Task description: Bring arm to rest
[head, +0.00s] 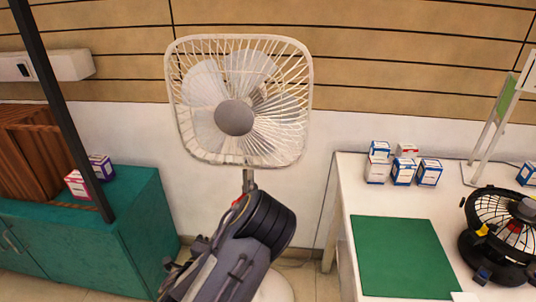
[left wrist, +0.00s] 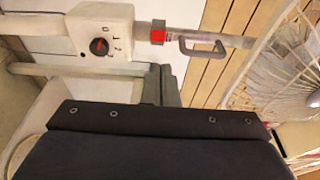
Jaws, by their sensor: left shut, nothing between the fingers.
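A white standing fan (head: 236,117) with a square wire cage and a grey hub stands upright against the wall in the head view. My grey and black arm (head: 232,262) rises from the bottom and hides much of the fan's lower post. In the left wrist view, my left gripper (left wrist: 167,82) is shut and empty, its dark fingers close to a white box with a dial (left wrist: 101,30) and a red collar (left wrist: 157,36) on a bar. I cannot tell whether they touch. The fan cage also shows at the right (left wrist: 288,70). My right gripper is not in view.
A teal cabinet (head: 75,237) stands left with small boxes (head: 78,184) and a wooden crate (head: 30,150). A white table (head: 350,190) at right bears a green mat (head: 402,256), several small boxes (head: 402,172) and a black fan (head: 505,235). A dark pole (head: 65,115) crosses the left.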

